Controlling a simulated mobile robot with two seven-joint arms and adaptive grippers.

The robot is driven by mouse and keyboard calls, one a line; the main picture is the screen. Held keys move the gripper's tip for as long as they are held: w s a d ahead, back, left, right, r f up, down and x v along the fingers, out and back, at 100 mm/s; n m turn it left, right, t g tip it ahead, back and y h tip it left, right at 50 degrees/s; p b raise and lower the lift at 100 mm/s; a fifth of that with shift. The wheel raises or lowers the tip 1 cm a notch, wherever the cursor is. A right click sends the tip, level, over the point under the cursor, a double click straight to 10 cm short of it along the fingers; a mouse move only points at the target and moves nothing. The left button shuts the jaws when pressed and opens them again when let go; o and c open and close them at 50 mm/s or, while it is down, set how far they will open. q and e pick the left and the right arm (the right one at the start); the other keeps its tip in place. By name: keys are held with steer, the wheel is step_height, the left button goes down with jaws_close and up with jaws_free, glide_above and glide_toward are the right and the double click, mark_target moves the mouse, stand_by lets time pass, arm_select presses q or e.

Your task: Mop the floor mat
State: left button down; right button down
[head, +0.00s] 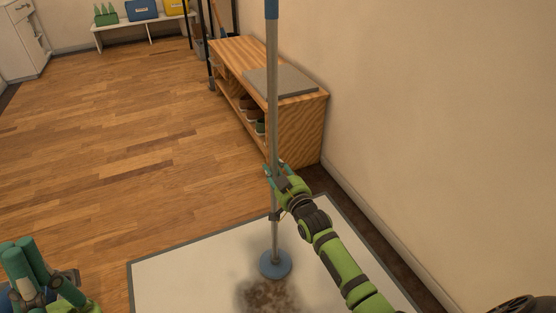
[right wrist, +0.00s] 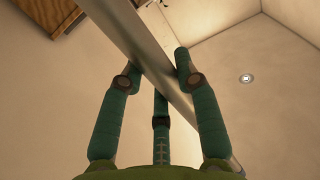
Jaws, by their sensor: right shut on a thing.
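The mop (head: 273,110) has a long grey pole with a blue top and a round blue head (head: 275,265). It stands nearly upright, its head over the white floor mat (head: 180,275) at the far edge of a brown dirt stain (head: 268,297). Contact with the mat is hard to judge. My right gripper (head: 276,176) is shut on the pole above the head. In the right wrist view the pole (right wrist: 150,55) crosses diagonally between the teal fingers (right wrist: 158,85). My left gripper (head: 40,268) is at the lower left, away from the mop; its opening is unclear.
A wooden shoe bench (head: 295,130) with a grey cushion (head: 281,82) stands against the right wall behind the mat. A low white bench (head: 150,28) with bins is at the back. Wooden floor (head: 120,140) to the left is clear.

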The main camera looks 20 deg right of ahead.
steer(key=s+a+p, duration=0.2)
steer(key=s+a, duration=0.1)
steer(key=shift+s+a+r+p, duration=0.1)
steer(key=shift+s+p, duration=0.1)
steer(key=shift+p, duration=0.15)
steer(key=s+a+p, duration=0.3)
steer(key=s+a, duration=0.1)
steer(key=s, duration=0.1)
steer(key=shift+a+p, duration=0.4)
steer(key=shift+s, duration=0.15)
